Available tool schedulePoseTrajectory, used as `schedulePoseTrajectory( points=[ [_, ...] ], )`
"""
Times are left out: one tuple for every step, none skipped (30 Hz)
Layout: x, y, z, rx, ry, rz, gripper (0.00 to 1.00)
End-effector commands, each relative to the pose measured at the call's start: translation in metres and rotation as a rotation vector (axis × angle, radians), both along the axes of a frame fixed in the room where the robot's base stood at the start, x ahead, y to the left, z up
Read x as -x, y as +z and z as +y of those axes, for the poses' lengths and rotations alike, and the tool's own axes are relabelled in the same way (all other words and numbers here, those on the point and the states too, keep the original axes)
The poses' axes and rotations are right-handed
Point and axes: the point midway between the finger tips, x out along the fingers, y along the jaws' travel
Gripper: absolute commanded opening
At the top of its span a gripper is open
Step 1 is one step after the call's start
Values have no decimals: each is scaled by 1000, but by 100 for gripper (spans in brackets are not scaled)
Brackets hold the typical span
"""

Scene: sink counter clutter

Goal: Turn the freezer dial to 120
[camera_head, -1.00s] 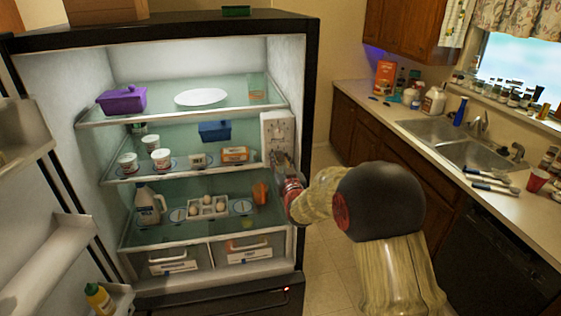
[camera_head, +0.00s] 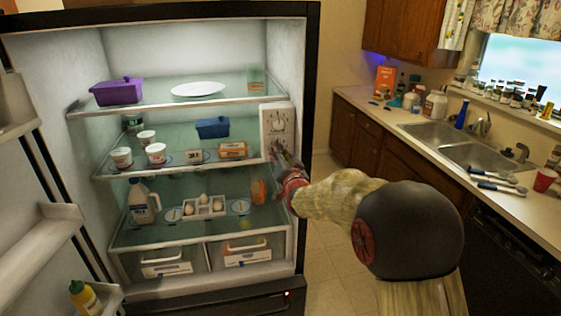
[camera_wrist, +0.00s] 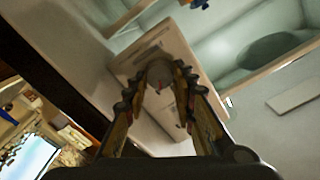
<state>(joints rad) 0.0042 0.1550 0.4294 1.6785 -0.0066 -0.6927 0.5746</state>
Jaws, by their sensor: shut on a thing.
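The white control panel (camera_head: 268,121) is on the right inner wall of the open fridge, beside the shelves. An upper round knob shows on it in the head view; its markings are too small to read. My gripper (camera_head: 279,154) is at the lower part of this panel. In the wrist view my gripper (camera_wrist: 160,84) has its two fingers closed around a pale round dial (camera_wrist: 159,74), one finger on each side. A small reddish mark shows on the dial's face. I cannot read a number or tell the dial's setting.
The fridge shelves hold a purple container (camera_head: 117,92), a white plate (camera_head: 198,90), a blue container (camera_head: 212,128) and a milk jug (camera_head: 143,202). The open door with a yellow bottle (camera_head: 85,299) is at left. A sink counter (camera_head: 392,112) stands at right, with open floor between.

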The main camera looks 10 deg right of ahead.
Motion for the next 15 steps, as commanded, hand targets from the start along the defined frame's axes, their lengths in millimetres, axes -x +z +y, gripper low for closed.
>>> schedulePoseTrajectory(
  points=[
    [0,-3,0,-22,-1,1,1],
    [0,-3,0,-38,0,1,1],
    [0,-3,0,-54,0,1,1],
    [0,-2,0,-67,-1,1,1],
    [0,-2,0,-76,-1,1,1],
    [0,-2,-1,-89,-1,1,1],
    [0,-2,0,-97,-1,1,1],
    [0,-2,-1,-104,0,1,1],
    [0,-2,-1,-111,0,1,1],
    [0,-2,-1,-117,0,1,1],
    [0,-2,-1,-121,0,1,1],
    [0,-2,-1,-125,0,1,1],
    [0,-1,-1,-127,-1,3,1],
    [0,-1,-1,-128,-1,3,1],
    [0,-1,-1,-129,-1,3,1]
  ],
)
